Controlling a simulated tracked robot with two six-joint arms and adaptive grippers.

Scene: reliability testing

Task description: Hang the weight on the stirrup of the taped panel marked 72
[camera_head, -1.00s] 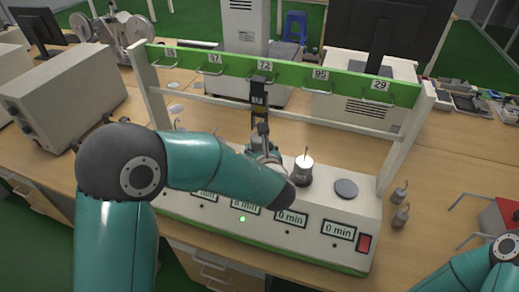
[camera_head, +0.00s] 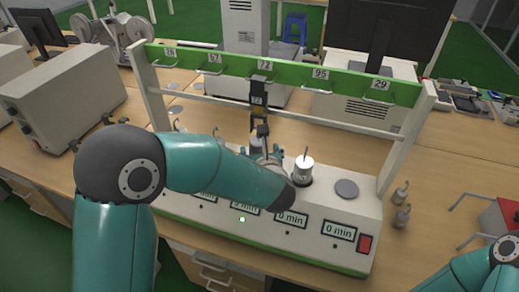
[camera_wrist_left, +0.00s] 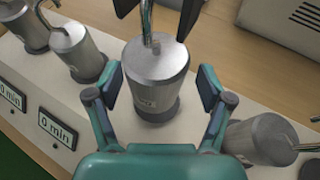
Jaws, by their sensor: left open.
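The panel marked 72 (camera_head: 259,90) hangs as a dark strip from the middle of the green beam, with a stirrup (camera_head: 263,130) at its lower end. Below it, my left gripper (camera_head: 264,153) is open. In the left wrist view, a grey metal weight (camera_wrist_left: 156,70) with a hook on top stands upright between the spread fingers of my left gripper (camera_wrist_left: 157,90). Dark parts sit close to the hook; I cannot tell whether the hook is through the stirrup. In the head view my forearm hides much of this weight. My right gripper is outside the view.
The white timer base (camera_head: 325,215) carries other hooked weights, one (camera_head: 303,170) just right of my gripper, and an empty grey disc (camera_head: 346,188). The frame posts (camera_head: 404,150) flank the work space.

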